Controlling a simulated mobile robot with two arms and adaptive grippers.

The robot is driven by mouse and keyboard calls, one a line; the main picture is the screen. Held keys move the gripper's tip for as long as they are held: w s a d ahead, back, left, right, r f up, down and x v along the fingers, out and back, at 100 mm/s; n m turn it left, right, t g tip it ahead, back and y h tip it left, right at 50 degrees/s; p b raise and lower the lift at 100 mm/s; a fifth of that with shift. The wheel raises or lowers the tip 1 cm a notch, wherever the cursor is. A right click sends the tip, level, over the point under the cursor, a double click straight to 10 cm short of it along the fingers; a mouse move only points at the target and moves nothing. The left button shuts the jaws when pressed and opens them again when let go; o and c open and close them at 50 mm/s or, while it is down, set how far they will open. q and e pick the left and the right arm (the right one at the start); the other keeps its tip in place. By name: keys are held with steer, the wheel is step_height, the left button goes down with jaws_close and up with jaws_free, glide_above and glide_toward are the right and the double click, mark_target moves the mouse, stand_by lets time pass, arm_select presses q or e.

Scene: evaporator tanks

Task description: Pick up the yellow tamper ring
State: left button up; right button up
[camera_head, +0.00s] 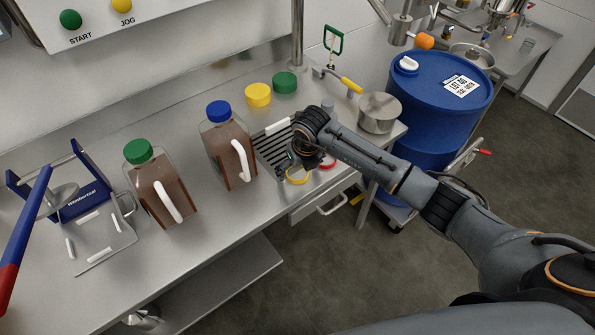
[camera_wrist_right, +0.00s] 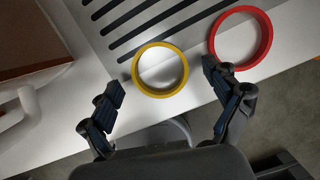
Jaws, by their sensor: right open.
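The yellow tamper ring (camera_head: 297,179) lies near the front edge of the steel counter, partly hidden by my right gripper in the head view. In the right wrist view the yellow ring (camera_wrist_right: 160,93) lies flat beside the slotted drain grate, just beyond and between my fingertips. My right gripper (camera_wrist_right: 168,92) is open and empty, with one finger to each side of the ring's near part. In the head view my right gripper (camera_head: 300,165) is over the counter's front edge. My left gripper is not in view.
A red ring (camera_wrist_right: 241,38) lies close to the right of the yellow one, by the right finger. A jug with a blue cap (camera_head: 228,150) and one with a green cap (camera_head: 160,185) stand to the left. A steel pot (camera_head: 379,112) stands on the right.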

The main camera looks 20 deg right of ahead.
steer(key=shift+c, duration=0.4)
steer(key=c, duration=0.7)
steer(key=shift+r, duration=0.1)
